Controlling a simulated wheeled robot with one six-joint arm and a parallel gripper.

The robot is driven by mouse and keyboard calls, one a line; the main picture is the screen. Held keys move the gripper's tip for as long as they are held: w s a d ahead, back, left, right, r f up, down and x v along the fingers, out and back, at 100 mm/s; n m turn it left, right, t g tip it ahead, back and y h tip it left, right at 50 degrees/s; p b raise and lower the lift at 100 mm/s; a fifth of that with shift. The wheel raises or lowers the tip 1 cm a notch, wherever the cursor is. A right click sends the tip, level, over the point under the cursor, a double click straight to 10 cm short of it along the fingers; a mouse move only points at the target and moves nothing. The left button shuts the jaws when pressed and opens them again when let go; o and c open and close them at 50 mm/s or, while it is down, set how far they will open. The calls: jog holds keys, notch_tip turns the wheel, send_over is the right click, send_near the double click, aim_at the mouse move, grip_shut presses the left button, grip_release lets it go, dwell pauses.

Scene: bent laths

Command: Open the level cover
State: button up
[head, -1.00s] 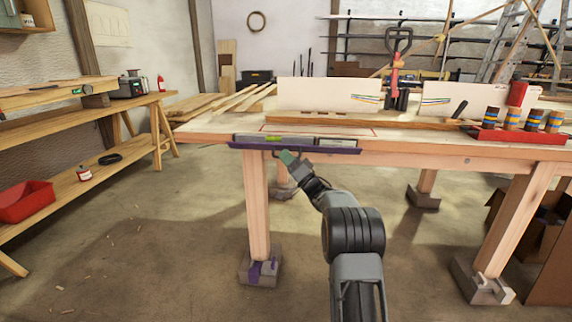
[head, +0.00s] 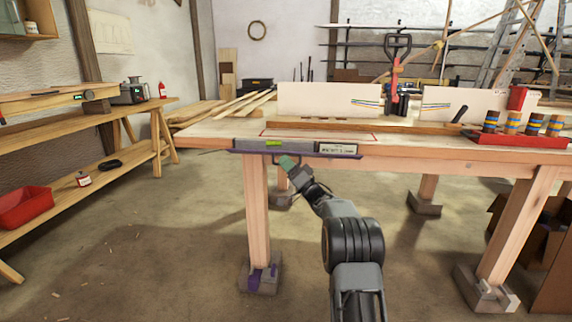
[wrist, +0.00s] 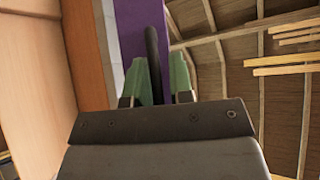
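The level (head: 300,145) is a grey panel along the front edge of the workbench, with a yellow-green vial at its left and a lettered label at its right. Its purple cover (head: 320,155) is swung down and shows as a narrow strip under the panel; it is also a purple band in the wrist view (wrist: 133,22). My gripper (head: 286,161) is just below the cover. In the wrist view its green fingers (wrist: 163,80) stand on both sides of the cover's dark handle (wrist: 151,45) and appear closed on it. The contact is partly hidden.
The wooden workbench (head: 210,130) carries white boards, a red clamp (head: 396,75) and a red tray (head: 515,141) of rolls. A bench leg (head: 256,210) stands left of my gripper. The floor in front is free.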

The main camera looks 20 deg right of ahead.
jog(key=p+v, duration=0.2)
jog(key=v, duration=1.1)
jog(key=shift+s+d+f, duration=0.15)
jog(key=shift+s+f, duration=0.05)
jog(key=shift+f, duration=0.1)
